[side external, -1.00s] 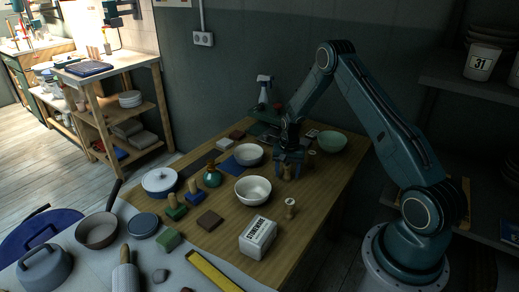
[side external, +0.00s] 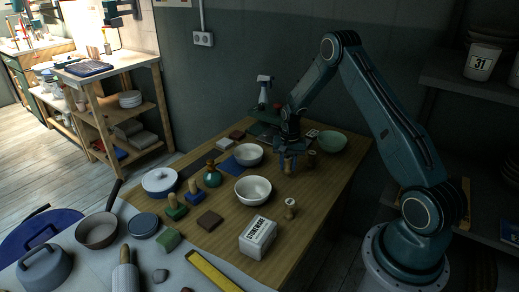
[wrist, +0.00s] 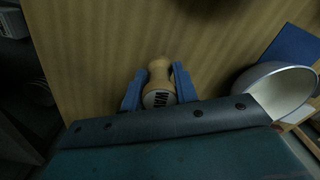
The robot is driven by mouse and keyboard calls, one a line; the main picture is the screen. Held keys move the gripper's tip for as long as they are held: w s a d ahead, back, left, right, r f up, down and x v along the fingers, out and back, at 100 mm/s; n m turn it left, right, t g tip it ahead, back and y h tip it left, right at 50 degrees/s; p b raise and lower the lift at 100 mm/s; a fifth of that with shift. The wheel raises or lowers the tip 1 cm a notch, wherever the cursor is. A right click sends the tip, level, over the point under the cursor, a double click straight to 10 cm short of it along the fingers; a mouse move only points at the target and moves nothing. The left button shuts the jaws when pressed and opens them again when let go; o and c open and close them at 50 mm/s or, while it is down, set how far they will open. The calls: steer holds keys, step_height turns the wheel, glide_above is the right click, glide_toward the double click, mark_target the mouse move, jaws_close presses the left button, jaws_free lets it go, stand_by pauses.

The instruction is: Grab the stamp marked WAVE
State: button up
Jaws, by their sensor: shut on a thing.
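The WAVE stamp (wrist: 160,72) is a small turned wooden piece with a light round top. In the wrist view its top shows dark letters, partly cut off, that read like the start of WAVE. My gripper (wrist: 157,80) has its two blue fingers on either side of the stamp and is shut on it. In the side view my gripper (side external: 288,163) is over the back right part of the table, with the stamp (side external: 288,169) between the fingers, mostly hidden. How far the stamp is off the table is hard to tell.
Another wooden stamp (side external: 290,204) stands nearer the front, and one more (side external: 311,159) stands close right of my gripper. A white bowl (side external: 253,190), a grey bowl (side external: 249,154) and a green bowl (side external: 332,142) are around. A STONEWARE block (side external: 258,238) sits at the front edge.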

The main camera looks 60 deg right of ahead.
mark_target(289, 157)
step_height(289, 157, up, 17)
steer(key=shift+f, duration=0.15)
stand_by(0.8)
